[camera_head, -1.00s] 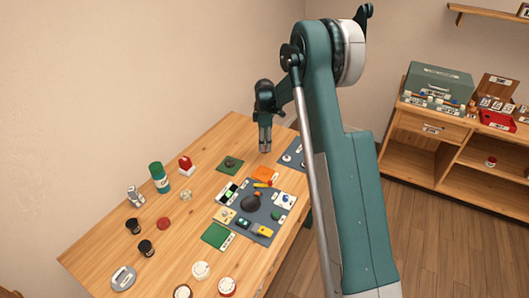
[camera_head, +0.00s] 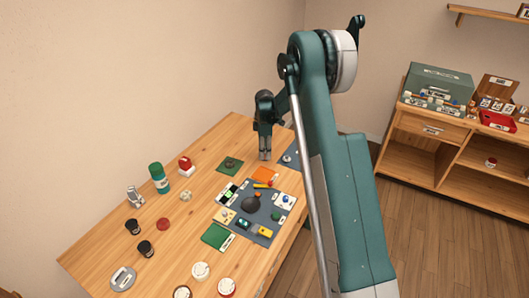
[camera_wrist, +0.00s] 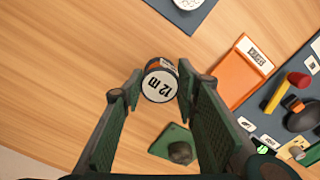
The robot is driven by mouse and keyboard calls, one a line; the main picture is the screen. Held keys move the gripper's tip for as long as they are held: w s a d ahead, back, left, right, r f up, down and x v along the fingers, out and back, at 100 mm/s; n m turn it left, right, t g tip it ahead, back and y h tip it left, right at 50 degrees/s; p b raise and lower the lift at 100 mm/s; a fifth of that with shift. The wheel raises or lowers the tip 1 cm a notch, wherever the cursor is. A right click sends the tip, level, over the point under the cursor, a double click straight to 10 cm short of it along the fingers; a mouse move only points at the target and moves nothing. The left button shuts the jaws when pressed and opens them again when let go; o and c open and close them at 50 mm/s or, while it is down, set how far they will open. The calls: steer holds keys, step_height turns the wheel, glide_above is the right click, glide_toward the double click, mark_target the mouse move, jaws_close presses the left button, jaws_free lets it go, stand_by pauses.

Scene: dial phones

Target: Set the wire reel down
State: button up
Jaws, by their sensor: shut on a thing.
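The wire reel (camera_wrist: 158,85) is a short round drum with a white end face reading "12 m" and an orange and black side. In the wrist view it sits between the fingertips of my gripper (camera_wrist: 158,88), which is shut on it. In the head view my gripper (camera_head: 265,157) points down over the far part of the wooden table (camera_head: 207,188). I cannot make out the reel there, and cannot tell whether it touches the table.
An orange mat (camera_wrist: 240,75) with a label lies right of the reel, and a green mat (camera_wrist: 172,143) with a dark item lies below it. A dark mat (camera_head: 288,154) is near the far right edge. A larger grey mat (camera_head: 267,238) holds several small items. Bare wood surrounds the reel.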

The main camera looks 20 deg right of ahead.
steer(key=shift+f, duration=0.1)
steer(key=o, duration=0.9)
step_height(320, 180, up, 12)
steer(key=shift+r+p, duration=0.15)
steer(key=shift+p, duration=0.25)
stand_by(0.7)
steer(key=shift+r, duration=0.1)
